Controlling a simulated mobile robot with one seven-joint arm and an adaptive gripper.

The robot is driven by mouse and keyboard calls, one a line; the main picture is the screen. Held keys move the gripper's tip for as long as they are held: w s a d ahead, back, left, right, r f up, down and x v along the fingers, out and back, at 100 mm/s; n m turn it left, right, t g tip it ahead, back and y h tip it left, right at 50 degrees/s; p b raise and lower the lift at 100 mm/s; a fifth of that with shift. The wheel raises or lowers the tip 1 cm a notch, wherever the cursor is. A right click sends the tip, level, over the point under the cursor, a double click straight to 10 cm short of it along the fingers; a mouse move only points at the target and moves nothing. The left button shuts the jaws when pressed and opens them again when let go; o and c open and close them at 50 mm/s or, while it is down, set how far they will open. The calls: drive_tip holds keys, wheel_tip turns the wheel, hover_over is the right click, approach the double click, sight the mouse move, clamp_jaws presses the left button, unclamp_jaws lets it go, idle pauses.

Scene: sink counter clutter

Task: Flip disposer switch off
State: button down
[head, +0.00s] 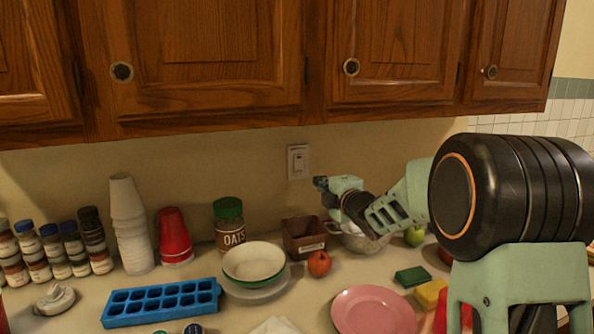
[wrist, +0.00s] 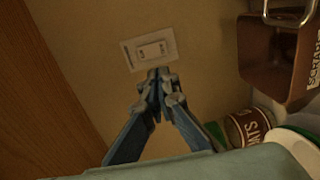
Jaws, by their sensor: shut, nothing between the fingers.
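The disposer switch (head: 298,161) is a white rocker on a pale wall plate, on the wall below the cabinets. In the wrist view the switch (wrist: 152,51) is ahead of my fingertips, near the top middle, and its plate looks tilted. My gripper (head: 321,184) is shut and empty, to the right of the switch and a little lower in the head view. In the wrist view my gripper (wrist: 158,74) has its fingertips together just below the plate's edge. I cannot tell whether they touch the plate. The rocker's position is too small to tell.
Wooden cabinets (head: 205,50) hang above. On the counter below stand an oats jar (head: 230,225), a brown box (head: 303,237), stacked bowls (head: 253,262), a red apple (head: 319,263) and a metal strainer (head: 358,240). The wall around the switch is clear.

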sight(300, 170)
drive_tip(key=p+x, duration=0.3)
drive_tip(key=x, duration=1.1)
drive_tip(key=shift+f, duration=0.1)
idle(0.3)
drive_tip(key=b, duration=0.2)
drive_tip(key=shift+w+f+b, duration=0.2)
drive_tip(key=shift+f+b, duration=0.05)
drive_tip(key=shift+b, duration=0.15)
drive_tip(key=shift+w+a+t+b, duration=0.15)
drive_tip(key=shift+t+b, duration=0.25)
drive_tip(key=shift+b, duration=0.65)
drive_tip(key=shift+r+p, duration=0.3)
drive_tip(key=shift+p, duration=0.05)
